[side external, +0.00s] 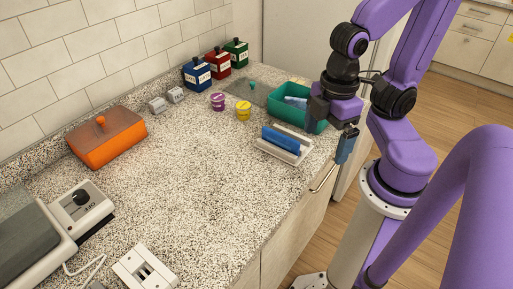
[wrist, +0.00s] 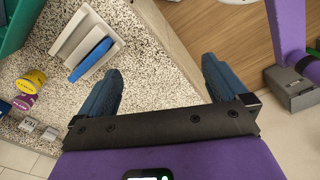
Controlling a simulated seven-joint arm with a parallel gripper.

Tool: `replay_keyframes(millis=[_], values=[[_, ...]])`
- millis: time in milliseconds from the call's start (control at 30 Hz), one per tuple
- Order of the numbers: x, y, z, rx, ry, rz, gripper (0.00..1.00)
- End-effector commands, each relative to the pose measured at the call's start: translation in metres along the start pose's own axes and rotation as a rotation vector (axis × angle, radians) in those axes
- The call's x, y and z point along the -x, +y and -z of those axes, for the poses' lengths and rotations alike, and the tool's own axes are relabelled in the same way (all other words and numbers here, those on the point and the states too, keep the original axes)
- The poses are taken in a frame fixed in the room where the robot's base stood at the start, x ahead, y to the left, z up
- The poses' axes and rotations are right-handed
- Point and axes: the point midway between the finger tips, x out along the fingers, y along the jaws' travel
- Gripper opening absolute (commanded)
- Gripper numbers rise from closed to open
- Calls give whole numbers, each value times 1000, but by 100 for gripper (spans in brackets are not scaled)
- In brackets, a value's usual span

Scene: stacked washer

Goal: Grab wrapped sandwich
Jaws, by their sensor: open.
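No item is clearly recognisable as a wrapped sandwich. A pale blue-and-white item (side external: 295,101), too small to identify, lies inside the teal bin (side external: 275,115) at the back right of the counter. A blue block-like item (side external: 281,139) sits in a white slotted holder (side external: 295,157) in front of the bin; it also shows in the wrist view (wrist: 91,60). My gripper (side external: 335,129) is open and empty, beside the bin and holder near the counter's front edge. In the wrist view, my gripper's fingers (wrist: 161,68) are spread apart, right of the holder.
Purple (side external: 218,101) and yellow (side external: 243,111) tins stand left of the bin. Blue, red and green canisters (side external: 216,66) line the wall. An orange lidded box (side external: 108,142) and white appliances (side external: 80,207) stand at left. The middle counter is clear.

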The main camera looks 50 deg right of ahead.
Motion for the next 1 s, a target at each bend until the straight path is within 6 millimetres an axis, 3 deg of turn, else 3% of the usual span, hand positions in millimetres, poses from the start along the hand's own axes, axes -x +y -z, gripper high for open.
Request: replay_keyframes(millis=[167,267,667,1000], values=[[0,0,0,-3,0,0,100],[0,0,0,-4,0,0,68],[-2,5,-1,-59,-17,14,68],[-19,40,-15,-577,-139,174,68]])
